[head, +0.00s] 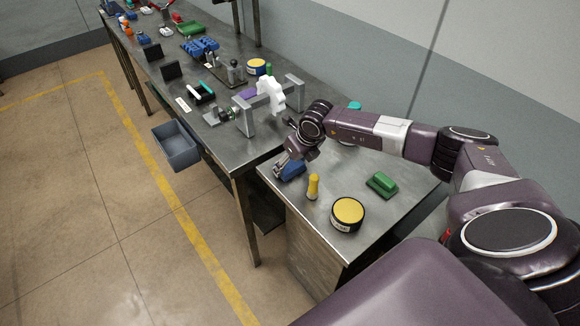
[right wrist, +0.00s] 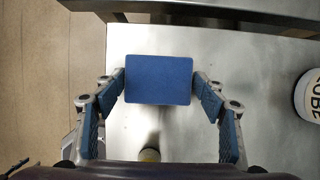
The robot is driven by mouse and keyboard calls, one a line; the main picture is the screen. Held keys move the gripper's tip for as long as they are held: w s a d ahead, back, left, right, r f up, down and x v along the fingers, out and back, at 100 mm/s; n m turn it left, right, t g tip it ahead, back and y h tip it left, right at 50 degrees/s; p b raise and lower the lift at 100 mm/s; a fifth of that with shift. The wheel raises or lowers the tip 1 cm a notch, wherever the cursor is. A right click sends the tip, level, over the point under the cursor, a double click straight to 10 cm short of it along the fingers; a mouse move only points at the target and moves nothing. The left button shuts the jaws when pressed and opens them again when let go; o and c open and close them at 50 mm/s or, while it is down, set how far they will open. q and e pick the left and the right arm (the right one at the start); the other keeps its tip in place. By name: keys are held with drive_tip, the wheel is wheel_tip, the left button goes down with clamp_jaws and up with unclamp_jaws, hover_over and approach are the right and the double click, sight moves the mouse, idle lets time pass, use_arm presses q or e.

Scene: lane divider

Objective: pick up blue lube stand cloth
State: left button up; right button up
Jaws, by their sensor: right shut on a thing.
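The blue cloth (right wrist: 158,80) is a flat-topped block between the fingertips of my right gripper (right wrist: 160,84), which is shut on its left and right sides. In the head view the blue cloth (head: 293,169) shows near the left edge of the steel side table, partly hidden under my right gripper (head: 283,167). A grey surface lies below it; whether the cloth touches it I cannot tell. My left gripper is not in view.
Near the cloth stand a yellow bottle (head: 313,187), a yellow-topped round tin (head: 348,213) and a green block (head: 381,184). A teal-topped container (head: 354,106) is partly behind my arm. The long workbench (head: 225,140) holds a grey frame (head: 248,113). A grey bin (head: 176,146) hangs beside it.

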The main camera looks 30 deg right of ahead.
sight(291, 165)
drive_tip(key=shift+r, duration=0.45)
wheel_tip(291, 165, up, 19)
drive_tip(key=b, duration=0.4)
drive_tip(key=shift+b, duration=0.4)
